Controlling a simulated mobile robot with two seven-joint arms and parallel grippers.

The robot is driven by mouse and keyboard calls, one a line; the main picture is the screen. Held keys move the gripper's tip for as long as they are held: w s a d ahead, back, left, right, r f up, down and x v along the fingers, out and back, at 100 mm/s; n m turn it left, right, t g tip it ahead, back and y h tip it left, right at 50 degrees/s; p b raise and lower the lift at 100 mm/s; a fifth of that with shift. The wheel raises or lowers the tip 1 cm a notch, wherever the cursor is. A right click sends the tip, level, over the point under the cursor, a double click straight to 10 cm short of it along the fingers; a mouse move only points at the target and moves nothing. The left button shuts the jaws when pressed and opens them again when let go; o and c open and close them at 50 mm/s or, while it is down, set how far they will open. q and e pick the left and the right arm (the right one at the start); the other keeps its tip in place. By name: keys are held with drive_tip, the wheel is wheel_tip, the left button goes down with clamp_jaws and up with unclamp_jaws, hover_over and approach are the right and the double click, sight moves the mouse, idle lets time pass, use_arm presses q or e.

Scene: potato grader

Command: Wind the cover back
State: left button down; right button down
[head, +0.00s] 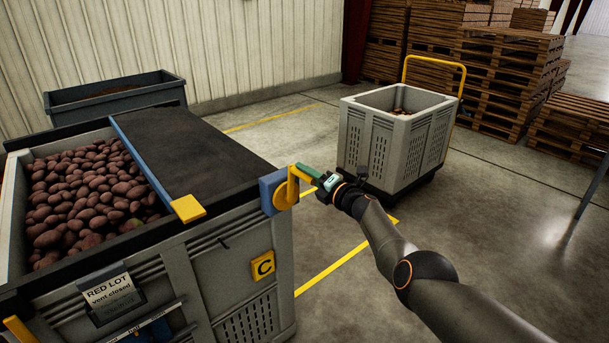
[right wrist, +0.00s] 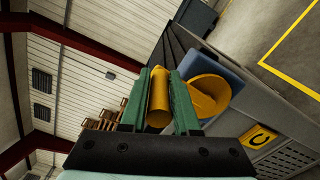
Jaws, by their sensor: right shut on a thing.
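The black cover (head: 190,145) lies over the right part of the large grey bin (head: 205,270). Its blue edge bar (head: 140,155) ends in a yellow tab (head: 187,208) at the near rim. Left of the bar, reddish potatoes (head: 85,195) lie uncovered. At the bin's right corner is a yellow crank (head: 282,193) on a blue bracket (head: 267,190). My right gripper (head: 308,172) is shut on the crank handle. In the right wrist view, the yellow crank handle (right wrist: 158,100) sits between its green fingers. My left gripper is not in view.
The bin's front has a yellow C plate (head: 262,266) and a "RED LOT vent closed" sign (head: 113,294). A grey crate cart (head: 390,140) stands behind my right gripper. A dark bin (head: 115,97) stands behind; pallets (head: 485,65) are stacked at the back right. Floor is clear between.

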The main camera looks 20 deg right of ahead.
drive_tip(key=shift+w+d+f+b, duration=0.1)
drive_tip(key=shift+d+f+b, duration=0.45)
drive_tip(key=shift+f, duration=0.15)
drive_tip(key=shift+a+f, duration=0.1)
drive_tip(key=shift+a, duration=0.05)
idle(0.9)
drive_tip(key=c, duration=0.7)
unclamp_jaws()
drive_tip(key=shift+o, duration=0.2)
drive_tip(key=shift+w+r, duration=0.1)
drive_tip(key=shift+r, duration=0.1)
drive_tip(key=shift+r, duration=0.1)
